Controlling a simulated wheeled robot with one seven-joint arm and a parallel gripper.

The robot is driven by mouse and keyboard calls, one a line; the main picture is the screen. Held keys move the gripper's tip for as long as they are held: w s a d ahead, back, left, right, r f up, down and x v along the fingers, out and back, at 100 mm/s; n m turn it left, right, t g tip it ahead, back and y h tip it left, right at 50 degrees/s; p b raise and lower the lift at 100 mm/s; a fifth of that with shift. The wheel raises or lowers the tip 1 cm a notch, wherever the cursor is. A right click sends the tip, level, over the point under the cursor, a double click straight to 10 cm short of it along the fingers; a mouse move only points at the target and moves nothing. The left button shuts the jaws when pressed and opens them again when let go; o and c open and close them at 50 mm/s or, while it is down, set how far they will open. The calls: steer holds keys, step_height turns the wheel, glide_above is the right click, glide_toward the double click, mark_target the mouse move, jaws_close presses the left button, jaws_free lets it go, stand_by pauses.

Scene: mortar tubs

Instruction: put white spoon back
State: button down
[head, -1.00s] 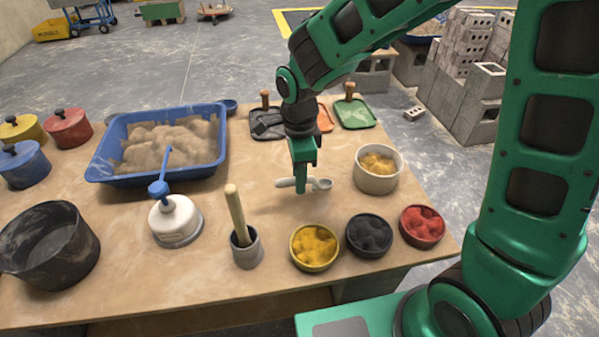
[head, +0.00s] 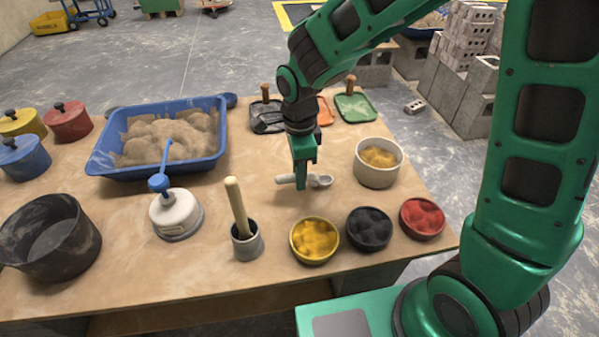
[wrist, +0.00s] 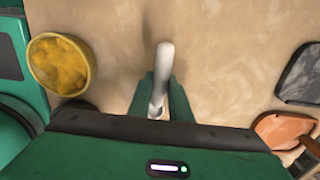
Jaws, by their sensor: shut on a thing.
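The white spoon (head: 322,181) is in my gripper (head: 300,180), which is shut on its handle. The spoon lies about level, with its bowl to the right and the handle end to the left in the head view. It looks to be just above the table; I cannot tell whether it touches. In the wrist view, the pale handle (wrist: 164,58) sticks out beyond the fingers (wrist: 162,95), and the spoon's bowl is hidden. A white tub (head: 378,176) with yellow powder stands right of the spoon.
Yellow (head: 314,258), black (head: 368,245) and red (head: 422,235) bowls stand in front. Trowels (head: 355,108) lie behind. Bare tabletop surrounds the spoon.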

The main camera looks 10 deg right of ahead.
steer(key=shift+f, duration=0.25)
steer(key=c, duration=1.5)
jaws_free()
steer(key=shift+c, duration=0.2)
step_height(320, 180, up, 11)
steer(key=s+d+r+n, duration=0.1)
steer(key=s+d+n, duration=0.2)
steer(key=d, duration=0.8)
steer(key=s+d+r+n, duration=0.2)
steer(key=s+d+n, duration=0.15)
steer(key=d, duration=0.65)
steer(key=s+d+f+n, duration=0.1)
steer(key=s+d+n, duration=0.1)
steer(key=s+d, duration=0.3)
steer(key=s+d+n, duration=0.3)
steer(key=s+d, duration=0.2)
steer(key=s, duration=0.4)
steer(key=shift+s+f, duration=0.25)
steer(key=shift+f, duration=0.15)
